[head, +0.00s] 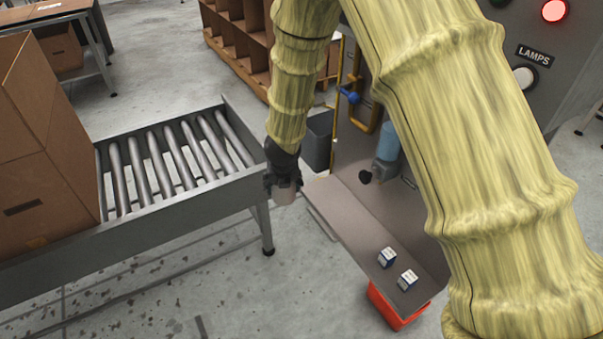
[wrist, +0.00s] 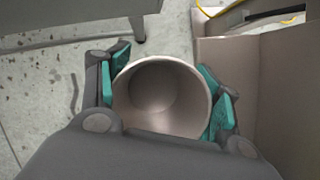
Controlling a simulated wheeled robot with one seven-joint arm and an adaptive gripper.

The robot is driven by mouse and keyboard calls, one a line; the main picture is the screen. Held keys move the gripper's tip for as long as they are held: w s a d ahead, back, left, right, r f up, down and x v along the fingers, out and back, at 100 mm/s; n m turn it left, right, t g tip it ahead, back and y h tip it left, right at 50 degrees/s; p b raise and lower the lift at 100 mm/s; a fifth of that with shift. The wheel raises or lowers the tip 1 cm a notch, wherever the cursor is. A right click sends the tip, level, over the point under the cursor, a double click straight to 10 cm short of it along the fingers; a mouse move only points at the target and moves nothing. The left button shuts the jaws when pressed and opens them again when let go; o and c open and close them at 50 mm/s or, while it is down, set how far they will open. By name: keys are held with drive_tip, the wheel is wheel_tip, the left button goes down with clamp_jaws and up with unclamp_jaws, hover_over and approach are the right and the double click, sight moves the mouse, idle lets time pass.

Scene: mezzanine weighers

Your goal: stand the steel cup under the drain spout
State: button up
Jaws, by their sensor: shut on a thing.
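My gripper (head: 282,180) is shut on the steel cup (head: 285,196), which hangs below the fingers at the left end of the grey shelf. In the wrist view the cup (wrist: 158,100) shows its round open mouth and empty inside, between the two teal finger pads of my gripper (wrist: 165,82). The cup is over or beside the shelf's end, with floor to its left; I cannot tell its height. A blue-bodied fitting (head: 387,143) with a black knob stands at the back of the shelf. I cannot clearly make out the drain spout.
The grey shelf (head: 345,207) carries two small blue-and-white boxes (head: 388,257) near its front; its middle is clear. A roller conveyor (head: 160,170) with cartons (head: 35,200) stands left. A red bin (head: 398,312) sits below the shelf. A grey bin (head: 318,140) and yellow pipe with blue handle (head: 350,96) are behind.

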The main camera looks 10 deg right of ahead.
drive_tip(key=shift+s+a, duration=0.35)
drive_tip(key=shift+a, duration=0.6)
drive_tip(key=shift+s+a, duration=0.3)
drive_tip(key=shift+a, duration=0.6)
drive_tip(key=s+d+r+m+g+p, duration=0.2)
drive_tip(key=s+d+r+m+g, duration=0.1)
drive_tip(key=m, duration=0.8)
drive_tip(key=s+d+r+m+g+p, duration=0.3)
drive_tip(key=d+m, duration=0.3)
drive_tip(key=m, duration=0.6)
drive_tip(key=s+d+r+m+g+p, duration=0.3)
drive_tip(key=s+d+r+m, duration=0.1)
drive_tip(key=m, duration=0.8)
drive_tip(key=shift+s+d+r, duration=0.25)
drive_tip(key=shift+d+r, duration=0.35)
drive_tip(key=shift+r, duration=0.05)
drive_tip(key=r+p, duration=0.1)
drive_tip(key=p, duration=0.3)
drive_tip(key=s+r+p, duration=0.1)
drive_tip(key=r+p, duration=0.1)
drive_tip(key=p, duration=0.3)
drive_tip(key=shift+s+r, duration=0.1)
drive_tip(key=shift+s, duration=0.05)
drive_tip(key=shift+c, duration=0.2)
drive_tip(key=s+r+p, duration=0.1)
drive_tip(key=p, duration=0.4)
drive_tip(key=shift+r, duration=0.3)
